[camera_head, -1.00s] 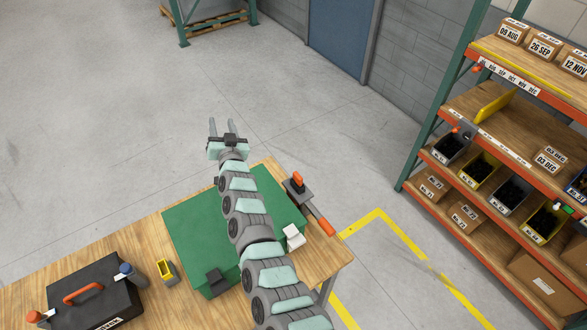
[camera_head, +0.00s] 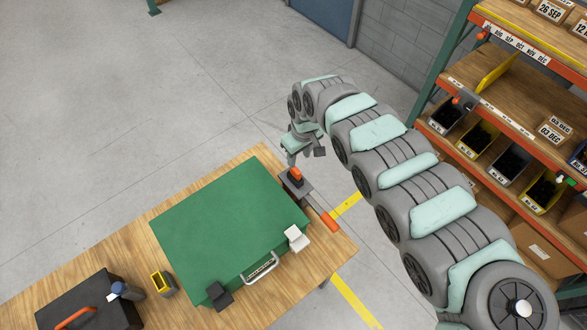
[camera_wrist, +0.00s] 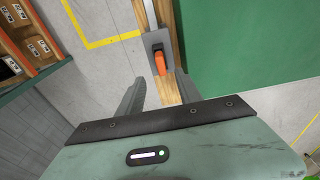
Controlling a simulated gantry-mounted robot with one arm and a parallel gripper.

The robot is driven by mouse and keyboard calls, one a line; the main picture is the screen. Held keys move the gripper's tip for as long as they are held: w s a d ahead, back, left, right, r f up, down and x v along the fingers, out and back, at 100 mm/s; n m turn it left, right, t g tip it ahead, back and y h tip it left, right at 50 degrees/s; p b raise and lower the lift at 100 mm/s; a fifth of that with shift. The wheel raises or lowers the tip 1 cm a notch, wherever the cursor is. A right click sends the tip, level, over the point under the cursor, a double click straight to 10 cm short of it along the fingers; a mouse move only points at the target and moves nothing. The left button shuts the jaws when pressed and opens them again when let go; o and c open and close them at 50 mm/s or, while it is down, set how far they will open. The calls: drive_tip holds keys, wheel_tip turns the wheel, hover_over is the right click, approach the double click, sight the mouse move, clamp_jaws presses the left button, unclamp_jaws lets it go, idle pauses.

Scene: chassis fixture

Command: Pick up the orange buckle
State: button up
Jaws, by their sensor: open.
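The orange buckle (camera_head: 295,174) sits on a dark grey plate beside the upper right edge of the green chassis (camera_head: 222,222). It also shows in the wrist view (camera_wrist: 158,63), upright on its grey plate between the lines of my two fingers. My gripper (camera_head: 291,160) is open and empty, pointing down just above and behind the buckle in the head view. In the wrist view my gripper (camera_wrist: 160,78) has its fingers apart, with bare wooden table and the buckle's near end showing between them. No contact is visible.
A white block (camera_head: 297,239), a black block (camera_head: 219,296) and a silver handle (camera_head: 261,268) are at the chassis's front edge. An orange-handled bar (camera_head: 331,222) lies along the table's right side. A yellow-grey holder (camera_head: 162,284) and black case (camera_head: 90,302) stand left. Shelving (camera_head: 500,130) is right.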

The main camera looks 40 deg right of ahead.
sight(296, 170)
drive_tip(key=f+b, duration=0.5)
drive_tip(key=shift+w+f, duration=0.2)
drive_tip(key=shift+w, duration=0.15)
drive_tip(key=f, duration=0.2)
drive_tip(key=f+p, duration=0.1)
drive_tip(key=f, duration=0.1)
drive_tip(key=shift+w, duration=0.4)
drive_tip(key=shift+f, duration=0.55)
clamp_jaws()
